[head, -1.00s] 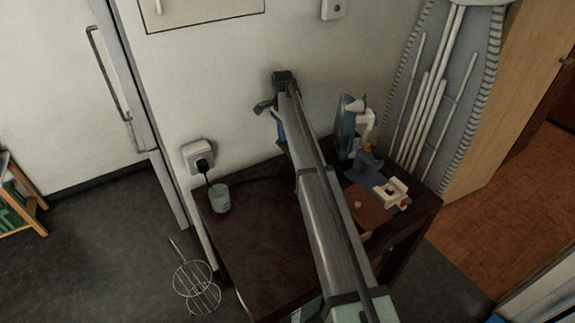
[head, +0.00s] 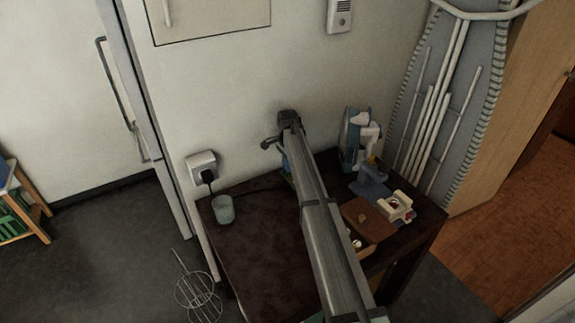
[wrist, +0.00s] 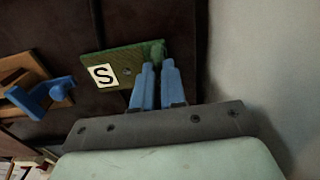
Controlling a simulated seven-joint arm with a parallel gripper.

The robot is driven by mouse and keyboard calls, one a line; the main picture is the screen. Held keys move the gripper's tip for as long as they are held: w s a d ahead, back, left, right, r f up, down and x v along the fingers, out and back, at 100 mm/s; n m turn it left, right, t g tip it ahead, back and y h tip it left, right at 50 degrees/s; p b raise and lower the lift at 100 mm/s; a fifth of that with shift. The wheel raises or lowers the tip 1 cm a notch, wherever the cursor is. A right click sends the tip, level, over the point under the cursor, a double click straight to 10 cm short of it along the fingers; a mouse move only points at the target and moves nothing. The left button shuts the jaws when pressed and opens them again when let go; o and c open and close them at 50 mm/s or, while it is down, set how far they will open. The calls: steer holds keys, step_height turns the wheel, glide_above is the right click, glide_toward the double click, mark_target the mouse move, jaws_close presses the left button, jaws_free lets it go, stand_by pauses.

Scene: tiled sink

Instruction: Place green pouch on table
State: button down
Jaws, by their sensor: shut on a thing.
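The green pouch (wrist: 118,68) shows in the wrist view, with a white label bearing a black S. My gripper (wrist: 158,68) has its blue fingers closed on the right end of the pouch. The dark brown table (head: 262,262) stands against the wall in the head view. Its dark top also lies behind the pouch in the wrist view (wrist: 105,22). I cannot tell whether the pouch touches the tabletop. In the head view my arm hides the pouch and most of the fingers.
A grey cup (head: 223,210) stands at the table's left edge. A blue and white iron (head: 355,137), a brown box (head: 367,222) and a cream item (head: 397,205) crowd the right side. A socket with a plug (head: 203,168) is on the wall. The table's front left is clear.

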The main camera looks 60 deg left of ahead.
steer(key=shift+f, duration=0.15)
steer(key=c, duration=1.2)
jaws_free()
step_height(320, 180, up, 12)
